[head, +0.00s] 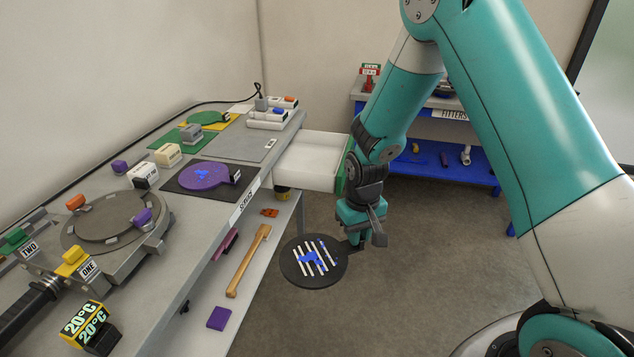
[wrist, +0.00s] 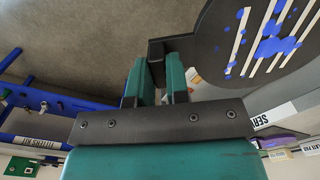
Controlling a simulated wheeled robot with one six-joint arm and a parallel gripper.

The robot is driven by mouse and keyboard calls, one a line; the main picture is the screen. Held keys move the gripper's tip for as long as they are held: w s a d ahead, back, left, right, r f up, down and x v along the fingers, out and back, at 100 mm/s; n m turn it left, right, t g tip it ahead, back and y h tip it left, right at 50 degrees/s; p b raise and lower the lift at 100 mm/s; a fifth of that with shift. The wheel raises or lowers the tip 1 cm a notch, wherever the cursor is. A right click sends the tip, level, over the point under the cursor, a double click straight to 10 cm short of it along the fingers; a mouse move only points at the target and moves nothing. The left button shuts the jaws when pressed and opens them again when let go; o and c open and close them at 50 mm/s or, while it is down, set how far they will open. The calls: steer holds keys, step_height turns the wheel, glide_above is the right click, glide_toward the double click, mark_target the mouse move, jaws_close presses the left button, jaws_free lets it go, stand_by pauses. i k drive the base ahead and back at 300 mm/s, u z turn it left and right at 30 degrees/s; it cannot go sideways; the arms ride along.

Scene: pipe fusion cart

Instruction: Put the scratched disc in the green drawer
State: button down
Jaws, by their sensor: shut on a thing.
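The scratched disc (head: 296,274) is a dark round plate with white stripes and blue blotches on its face. My gripper (head: 356,242) is shut on the disc's handle tab and holds it out over open floor, in front of the cart. In the wrist view the tab sits between the fingers (wrist: 166,78), and the disc (wrist: 214,35) reaches to the upper right. The green drawer (head: 307,165) is pulled open from the cart's far end; its inside is white and looks empty. Its green front (head: 343,180) is partly hidden behind my arm.
A blue-shelved bench (head: 440,165) stands behind. Floor at right is clear.

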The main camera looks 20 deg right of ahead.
mark_target(306, 156)
steer(key=u, duration=0.4)
steer(key=k, duration=0.2)
steer(key=z, duration=1.25)
steer(key=i, duration=1.65)
steer(key=u, duration=0.65)
